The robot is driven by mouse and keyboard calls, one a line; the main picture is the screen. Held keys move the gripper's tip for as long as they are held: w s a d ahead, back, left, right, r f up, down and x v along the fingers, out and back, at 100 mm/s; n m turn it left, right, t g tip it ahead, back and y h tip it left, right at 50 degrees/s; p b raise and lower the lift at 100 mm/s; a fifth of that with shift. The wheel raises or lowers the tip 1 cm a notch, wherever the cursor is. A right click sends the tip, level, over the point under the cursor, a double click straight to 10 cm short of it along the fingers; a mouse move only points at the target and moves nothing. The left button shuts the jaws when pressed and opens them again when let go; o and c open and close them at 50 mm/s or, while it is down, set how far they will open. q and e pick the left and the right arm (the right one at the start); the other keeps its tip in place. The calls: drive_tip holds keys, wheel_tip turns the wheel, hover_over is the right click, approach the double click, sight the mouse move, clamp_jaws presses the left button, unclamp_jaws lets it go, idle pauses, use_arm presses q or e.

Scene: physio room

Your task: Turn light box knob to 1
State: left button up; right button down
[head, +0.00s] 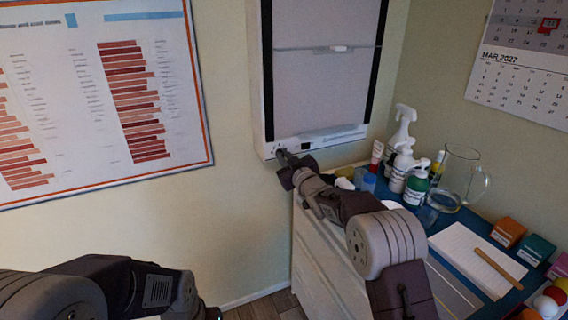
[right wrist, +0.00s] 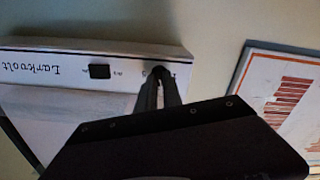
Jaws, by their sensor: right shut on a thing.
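The light box (head: 315,95) hangs on the wall, a white frame with a pale grey screen and dark side strips. Its bottom strip shows upside down in the right wrist view (right wrist: 40,68). The small dark knob (right wrist: 159,71) sits near one end of that strip, with small marks around it, too small to read. My right gripper (head: 282,154) reaches up to the strip's left end in the head view. In the right wrist view its fingers (right wrist: 160,82) are shut on the knob and partly hide it. My left arm shows at lower left; its fingers are out of view.
A black rocker switch (right wrist: 99,71) sits beside the knob. Below right, a blue-topped cabinet (head: 452,228) holds spray bottles (head: 403,135), a glass jug (head: 461,176), paper (head: 470,250) and small boxes (head: 508,232). A framed chart (head: 90,95) hangs on the left wall.

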drive_tip(key=shift+a+f+n+b, duration=0.1)
drive_tip(key=shift+f+n+b, duration=0.05)
drive_tip(key=shift+n+b, duration=2.5)
drive_tip(key=shift+a+f+n+b, duration=0.1)
drive_tip(key=shift+n+b, duration=1.75)
drive_tip(key=shift+n, duration=1.6)
drive_tip(key=c, duration=1.5)
unclamp_jaws()
drive_tip(key=shift+s, duration=0.1)
drive_tip(key=b+v, duration=0.1)
drive_tip(key=v, duration=0.8)
